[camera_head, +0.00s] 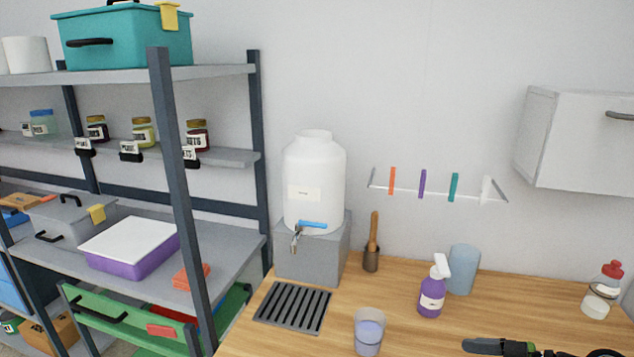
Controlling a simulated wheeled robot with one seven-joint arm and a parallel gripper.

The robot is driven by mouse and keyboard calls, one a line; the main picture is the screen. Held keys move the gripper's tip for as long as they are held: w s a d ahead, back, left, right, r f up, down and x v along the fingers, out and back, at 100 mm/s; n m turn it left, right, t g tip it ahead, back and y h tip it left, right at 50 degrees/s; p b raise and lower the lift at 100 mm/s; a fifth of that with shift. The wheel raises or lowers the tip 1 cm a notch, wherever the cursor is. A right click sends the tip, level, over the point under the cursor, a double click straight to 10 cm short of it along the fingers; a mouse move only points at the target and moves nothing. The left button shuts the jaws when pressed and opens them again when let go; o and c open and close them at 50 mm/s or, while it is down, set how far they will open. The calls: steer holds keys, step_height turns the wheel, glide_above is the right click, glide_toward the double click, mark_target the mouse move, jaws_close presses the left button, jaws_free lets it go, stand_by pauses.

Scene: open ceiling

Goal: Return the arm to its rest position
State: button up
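I cannot make out my gripper or arm for certain in the head view. A black, elongated item with green parts (500,346) shows at the bottom right edge, cut off by the frame. I cannot tell what it is. Nothing shows whether my gripper holds anything.
The wooden counter (400,290) bears a white dispenser (314,180) on a grey block, a dark drain grate (293,307), a cup (369,330), a purple spray bottle (432,290), a blue cylinder (463,269) and a red-capped bottle (602,291). A metal shelf (172,180) stands left; a wall cabinet (580,140) hangs right.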

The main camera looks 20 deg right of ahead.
steer(key=w+a+r+m+g+h+p, duration=0.15)
steer(key=a+r+g, duration=0.25)
steer(key=a, duration=0.6)
steer(key=w+a+r+m+g+h+p, duration=0.1)
steer(key=w+a+r+g+h+p, duration=0.3)
steer(key=a, duration=0.6)
steer(key=s+a+r+m+t+h, duration=0.1)
steer(key=s+a+r+m, duration=0.1)
steer(key=s, duration=0.5)
steer(key=s+a+r+m+t+h, duration=0.1)
steer(key=s+a+r, duration=0.3)
steer(key=s, duration=0.4)
steer(key=shift+a+r+m+t+h, duration=0.25)
steer(key=shift+m+t+h, duration=0.1)
steer(key=shift+m+t, duration=0.3)
